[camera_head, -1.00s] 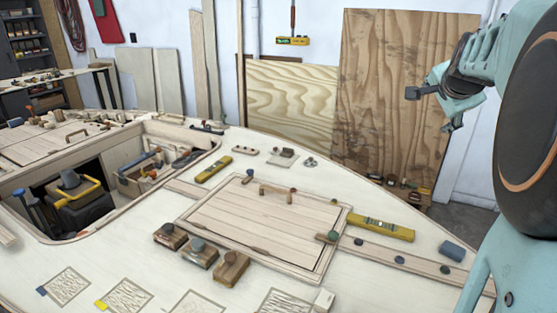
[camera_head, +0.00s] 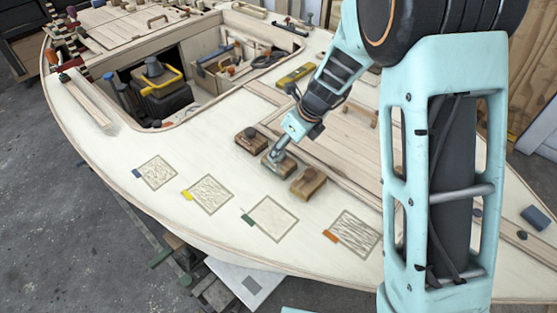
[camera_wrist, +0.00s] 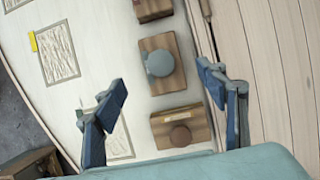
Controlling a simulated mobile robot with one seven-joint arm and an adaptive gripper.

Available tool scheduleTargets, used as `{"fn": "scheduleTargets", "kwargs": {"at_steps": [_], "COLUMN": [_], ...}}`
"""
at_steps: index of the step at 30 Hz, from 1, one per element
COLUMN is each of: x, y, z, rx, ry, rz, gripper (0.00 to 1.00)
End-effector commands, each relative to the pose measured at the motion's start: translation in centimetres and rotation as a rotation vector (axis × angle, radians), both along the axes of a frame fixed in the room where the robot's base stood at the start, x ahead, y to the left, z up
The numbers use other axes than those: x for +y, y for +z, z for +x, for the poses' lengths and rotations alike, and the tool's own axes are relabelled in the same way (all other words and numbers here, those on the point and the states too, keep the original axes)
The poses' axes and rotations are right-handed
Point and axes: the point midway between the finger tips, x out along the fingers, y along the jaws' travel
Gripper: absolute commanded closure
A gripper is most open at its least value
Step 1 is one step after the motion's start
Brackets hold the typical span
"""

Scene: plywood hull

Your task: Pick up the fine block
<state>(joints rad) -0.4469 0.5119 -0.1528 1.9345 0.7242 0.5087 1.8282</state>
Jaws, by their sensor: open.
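Three wooden blocks with round knobs stand in a row on the pale deck. In the head view they are the left block (camera_head: 250,142), the middle block (camera_head: 283,170) and the right block (camera_head: 308,184). I cannot read which is the fine one. My gripper (camera_head: 277,156) is at the middle block and hides part of it. In the wrist view the open jaws (camera_wrist: 162,78) straddle the grey-knobbed block (camera_wrist: 151,48), with no contact visible. A brown-knobbed block (camera_wrist: 164,130) with a small label lies below it, and another block (camera_wrist: 153,10) is cut off at the top.
Several framed square patches with coloured tags lie in front of the blocks, one with a yellow tag (camera_head: 187,195). A panelled hatch (camera_head: 345,150) is behind the blocks. An open well with a black and yellow tool (camera_head: 165,92) is at upper left.

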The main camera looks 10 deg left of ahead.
Motion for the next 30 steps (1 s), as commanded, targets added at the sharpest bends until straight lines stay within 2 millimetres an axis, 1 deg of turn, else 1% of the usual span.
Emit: {"fn": "scheduleTargets", "kwargs": {"at_steps": [1,3,8,15,18,27,30], "x": [0.2,0.5,0.8,1.8,2.1,2.2,2.2], "y": [-0.9,-1.5,-2.5,-5.6,-6.5,-6.8,-6.8], "z": [0.2,0.4,0.6,1.3,1.5,1.7,1.7], "rx": [0.000,-0.001,-0.003,-0.003,-0.004,-0.007,-0.007], "ry": [-0.001,0.000,0.001,0.002,0.001,0.000,0.000], "rz": [0.000,0.000,-0.002,-0.002,-0.002,-0.002,-0.002], "gripper": [0.34,0.34,0.34,0.34,0.34,0.34,0.45]}}
